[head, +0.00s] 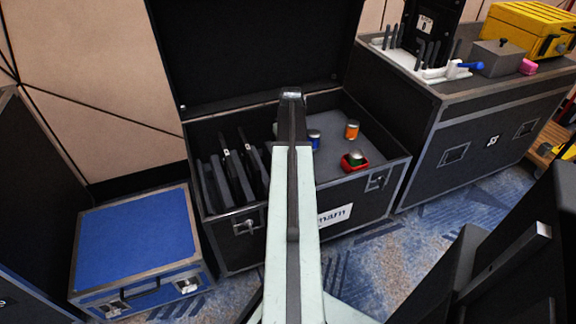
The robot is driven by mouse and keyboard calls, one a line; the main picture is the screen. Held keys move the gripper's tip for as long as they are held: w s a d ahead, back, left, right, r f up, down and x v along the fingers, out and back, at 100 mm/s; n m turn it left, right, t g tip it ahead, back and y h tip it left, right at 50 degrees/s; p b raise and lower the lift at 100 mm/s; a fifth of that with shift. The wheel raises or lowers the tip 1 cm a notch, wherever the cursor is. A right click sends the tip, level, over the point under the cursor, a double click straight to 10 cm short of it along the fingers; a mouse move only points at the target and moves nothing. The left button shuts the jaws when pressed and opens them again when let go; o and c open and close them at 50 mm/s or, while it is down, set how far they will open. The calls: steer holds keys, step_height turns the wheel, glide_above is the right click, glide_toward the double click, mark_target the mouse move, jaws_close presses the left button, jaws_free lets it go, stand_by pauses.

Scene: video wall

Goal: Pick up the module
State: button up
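An open black flight case (375,165) stands in the middle of the head view. Several dark, upright slabs stand in its left half; they look like modules, with one taller slab (237,170) near the arm. I cannot tell which one is meant. My pale arm reaches over the case, and its dark end with my gripper (291,95) is above the case's rear part. The fingers are too small and dark to tell if they are open or shut. My arm hides the middle of the case.
In the case's right half are an orange can (352,130), a blue can (314,139) and a red tray (354,163) with a green item. A blue case (135,240) stands left. A black case (470,150) right carries tools, a grey box (496,58) and a yellow toolbox (530,28).

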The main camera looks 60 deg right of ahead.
steer(key=shift+r, duration=0.1)
jaws_close()
stand_by(1.2)
